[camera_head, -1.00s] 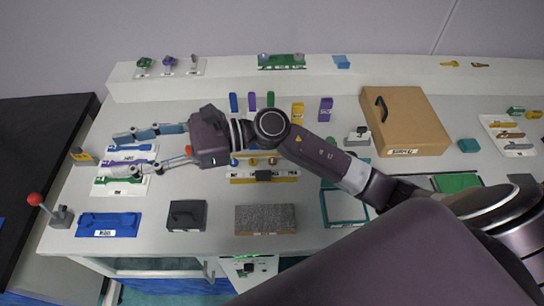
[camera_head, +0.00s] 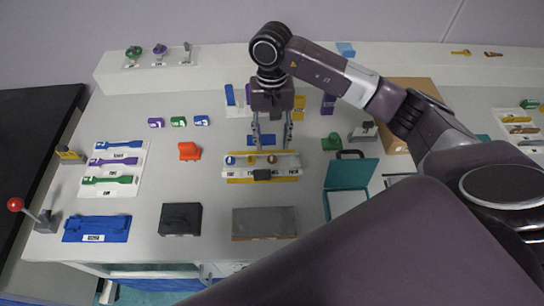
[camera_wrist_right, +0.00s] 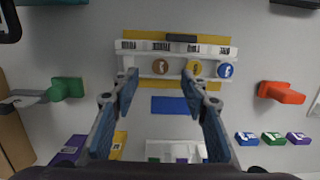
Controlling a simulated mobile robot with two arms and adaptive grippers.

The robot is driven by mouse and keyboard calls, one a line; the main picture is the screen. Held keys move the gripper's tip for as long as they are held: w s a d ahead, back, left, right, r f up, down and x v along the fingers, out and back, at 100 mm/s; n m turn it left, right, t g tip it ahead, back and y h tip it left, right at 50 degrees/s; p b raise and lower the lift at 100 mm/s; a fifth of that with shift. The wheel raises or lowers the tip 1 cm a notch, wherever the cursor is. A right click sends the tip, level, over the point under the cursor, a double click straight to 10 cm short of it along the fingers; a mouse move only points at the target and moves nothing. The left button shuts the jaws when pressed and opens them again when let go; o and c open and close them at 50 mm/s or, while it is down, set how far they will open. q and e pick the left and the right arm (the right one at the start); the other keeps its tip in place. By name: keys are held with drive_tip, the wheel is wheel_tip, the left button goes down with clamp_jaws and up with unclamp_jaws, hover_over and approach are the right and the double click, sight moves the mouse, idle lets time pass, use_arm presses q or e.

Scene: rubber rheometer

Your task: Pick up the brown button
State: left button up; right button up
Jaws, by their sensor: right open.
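The brown button (camera_head: 272,159) is a small round piece on a white rack (camera_head: 226,170) over a yellow base. A yellow button (camera_head: 251,160) and a blue button (camera_head: 230,160) sit in the same row to its left. My right gripper (camera_head: 272,146) is open and points down close behind the rack, its fingertips near the brown button. In the right wrist view the brown button (camera_wrist_right: 160,66) lies just beyond the gap between the open fingers (camera_wrist_right: 158,80). Nothing is between the fingers. My left gripper is not in view.
An orange block (camera_head: 189,151) stands left of the rack and a green piece (camera_head: 332,142) right of it. A black box (camera_head: 181,219) and a grey block (camera_head: 264,222) lie in front. An open teal box (camera_head: 351,175) is at right.

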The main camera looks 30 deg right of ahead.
sight(272, 158)
drive_tip(key=shift+a+f+p, duration=0.1)
drive_tip(key=shift+f+p, duration=0.35)
drive_tip(key=shift+f, duration=0.25)
wheel_tip(272, 158, down, 4)
drive_tip(key=shift+s+r+p, duration=0.1)
drive_tip(key=shift+r+p, duration=0.15)
drive_tip(key=shift+p, duration=0.7)
drive_tip(key=shift+f, duration=0.55)
drive_tip(key=c, duration=0.9)
